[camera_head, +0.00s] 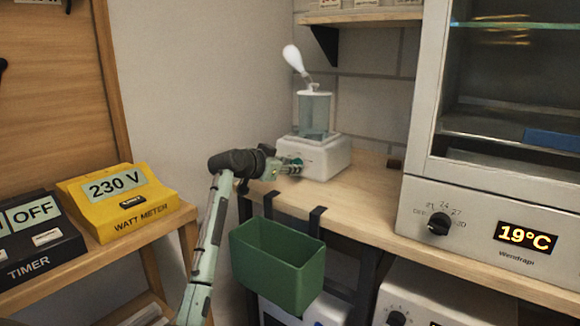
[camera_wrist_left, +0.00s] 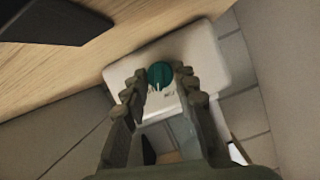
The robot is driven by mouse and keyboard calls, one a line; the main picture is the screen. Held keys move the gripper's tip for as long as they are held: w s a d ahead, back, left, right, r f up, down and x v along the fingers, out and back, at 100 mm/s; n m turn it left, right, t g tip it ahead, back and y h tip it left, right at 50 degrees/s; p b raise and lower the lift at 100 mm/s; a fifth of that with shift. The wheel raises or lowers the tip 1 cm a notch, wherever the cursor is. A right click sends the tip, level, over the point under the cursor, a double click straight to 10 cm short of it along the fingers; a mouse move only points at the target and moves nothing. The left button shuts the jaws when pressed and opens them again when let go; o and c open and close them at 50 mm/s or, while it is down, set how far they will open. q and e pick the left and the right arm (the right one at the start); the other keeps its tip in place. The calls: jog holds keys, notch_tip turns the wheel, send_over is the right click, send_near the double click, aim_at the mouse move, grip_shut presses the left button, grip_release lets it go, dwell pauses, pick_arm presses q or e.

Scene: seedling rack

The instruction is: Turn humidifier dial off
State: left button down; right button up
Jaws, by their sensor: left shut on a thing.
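The humidifier (camera_head: 322,155) is a white base with a clear tank (camera_head: 315,112) and a white plume-like spout (camera_head: 295,60). It stands on the wooden bench at the back. Its round green dial (camera_wrist_left: 160,74) shows on the white front face in the left wrist view, with a pale pointer mark. My left gripper (camera_head: 293,166) is at the front of the base, its fingers on both sides of the dial and shut on it. The fingers partly hide the dial in the head view. My right gripper is not in view.
A green bin (camera_head: 278,268) hangs from the bench's front edge. A grey cabinet (camera_head: 420,190) with a black knob and a 19°C display stands at right. A yellow watt meter (camera_head: 122,200) and a black timer (camera_head: 38,240) sit on the left shelf.

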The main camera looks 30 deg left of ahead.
pick_arm(q)
jog(key=shift+f, duration=0.1)
jog(key=c, duration=1.2)
grip_release()
jog(key=v, duration=1.2)
